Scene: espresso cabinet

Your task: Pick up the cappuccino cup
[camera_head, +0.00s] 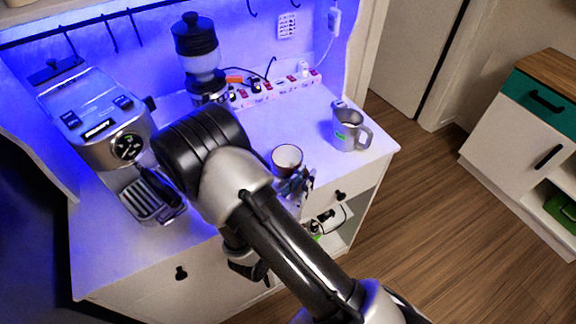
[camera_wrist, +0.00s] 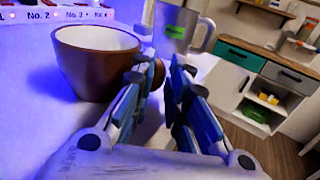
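The cappuccino cup (camera_head: 287,154) is brown with a white inside and stands upright on the white cabinet top. In the wrist view the cup (camera_wrist: 88,68) is large at the left, with its handle (camera_wrist: 159,74) pointing right. My gripper (camera_head: 301,183) is at the near side of the cup. In the wrist view my gripper (camera_wrist: 161,70) has its fingers partly apart, with the handle showing between or just beyond the tips. Part of the handle is hidden by the left finger; contact cannot be made out.
A metal pitcher (camera_head: 346,130) stands to the right of the cup and behind it in the wrist view (camera_wrist: 177,27). The espresso machine (camera_head: 105,130) is at the left, the grinder (camera_head: 199,60) at the back. A labelled power strip (camera_head: 275,90) runs along the wall.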

